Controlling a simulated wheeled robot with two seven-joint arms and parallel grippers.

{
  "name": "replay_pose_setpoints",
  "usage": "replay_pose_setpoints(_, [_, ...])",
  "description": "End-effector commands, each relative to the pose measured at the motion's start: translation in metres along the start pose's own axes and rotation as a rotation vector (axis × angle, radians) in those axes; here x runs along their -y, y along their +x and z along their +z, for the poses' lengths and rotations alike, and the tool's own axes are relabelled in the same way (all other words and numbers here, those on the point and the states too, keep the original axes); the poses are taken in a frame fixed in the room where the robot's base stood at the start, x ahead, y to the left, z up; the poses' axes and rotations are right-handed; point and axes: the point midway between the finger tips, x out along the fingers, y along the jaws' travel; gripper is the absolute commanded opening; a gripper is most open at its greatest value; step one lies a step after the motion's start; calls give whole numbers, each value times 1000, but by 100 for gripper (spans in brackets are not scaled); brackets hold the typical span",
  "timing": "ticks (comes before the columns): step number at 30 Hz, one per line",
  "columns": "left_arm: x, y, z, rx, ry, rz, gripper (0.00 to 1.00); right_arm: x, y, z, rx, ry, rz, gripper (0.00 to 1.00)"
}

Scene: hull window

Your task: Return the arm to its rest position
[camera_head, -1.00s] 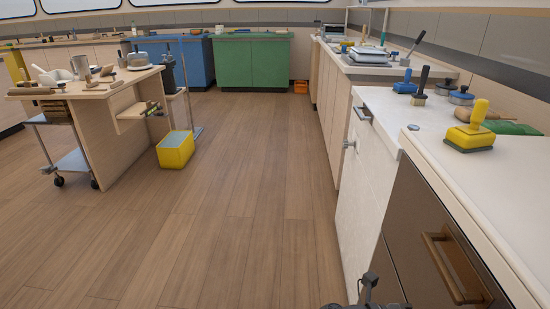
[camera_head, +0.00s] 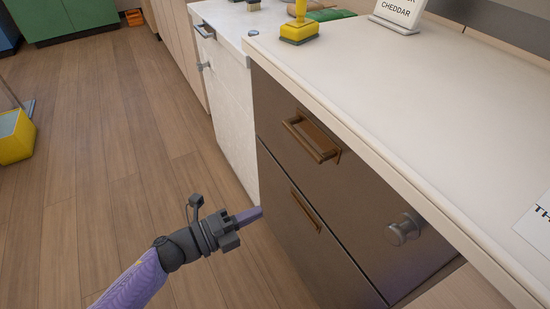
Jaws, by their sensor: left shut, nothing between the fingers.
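My left gripper (camera_head: 250,215) is at the end of a purple and dark grey arm that comes in from the bottom left. It is shut with nothing in it. It hangs over the wooden floor, in front of the brown drawer cabinet (camera_head: 285,160). In the picture its tip is just left of the lower drawer's handle (camera_head: 306,211); I cannot tell how far apart they are. My right gripper is not in view.
A white counter (camera_head: 430,110) overhangs the cabinet, with a yellow-handled brush (camera_head: 299,28) and a cheddar sign (camera_head: 398,14) on it. An upper drawer handle (camera_head: 312,138) and a metal knob (camera_head: 404,229) stick out. A yellow bucket (camera_head: 15,138) stands left; the floor between is clear.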

Motion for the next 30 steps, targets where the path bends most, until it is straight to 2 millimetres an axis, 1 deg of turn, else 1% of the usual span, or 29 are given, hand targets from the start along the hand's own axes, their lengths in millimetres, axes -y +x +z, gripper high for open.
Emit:
replay_pose_setpoints(2, [-6, -6, 4, 59, -67, 20, 0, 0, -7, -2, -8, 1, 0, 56])
replay_pose_setpoints(4, [-29, -27, 11, 235, -267, 81, 0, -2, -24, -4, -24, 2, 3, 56])
replay_pose_setpoints(5, [-46, -42, 12, 338, -382, 119, 0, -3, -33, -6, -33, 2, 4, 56])
replay_pose_setpoints(6, [-72, -69, 8, 490, -550, 178, 0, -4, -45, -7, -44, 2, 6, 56])
replay_pose_setpoints(7, [-93, -91, 1, 607, -674, 225, 0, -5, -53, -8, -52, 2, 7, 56])
replay_pose_setpoints(8, [-114, -114, -11, 718, -789, 273, 0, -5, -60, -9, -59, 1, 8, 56])
replay_pose_setpoints(9, [-138, -146, -30, 858, -928, 333, 0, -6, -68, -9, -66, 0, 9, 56])
replay_pose_setpoints(11, [-167, -191, -67, 1054, -1112, 423, 0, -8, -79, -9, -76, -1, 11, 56])
replay_pose_setpoints(12, [-181, -221, -96, 1178, -1219, 483, 0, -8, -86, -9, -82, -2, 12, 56])
replay_pose_setpoints(14, [-195, -260, -140, 1348, -1358, 565, 0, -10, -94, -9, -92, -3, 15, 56])
replay_pose_setpoints(15, [-200, -283, -169, 1450, -1435, 616, 0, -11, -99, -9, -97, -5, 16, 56])
replay_pose_setpoints(18, [-202, -326, -229, 1651, -1571, 719, 0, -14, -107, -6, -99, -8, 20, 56])
replay_pose_setpoints(21, [-200, -349, -266, 1771, -1642, 781, 0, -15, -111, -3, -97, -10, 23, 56])
replay_pose_setpoints(23, [-199, -355, -277, 1806, -1661, 800, 0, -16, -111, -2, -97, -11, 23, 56])
replay_pose_setpoints(24, [-199, -357, -280, 1817, -1667, 806, 0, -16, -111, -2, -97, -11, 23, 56])
replay_pose_setpoints(30, [-199, -358, -281, 1819, -1668, 807, 0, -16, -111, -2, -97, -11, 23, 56])
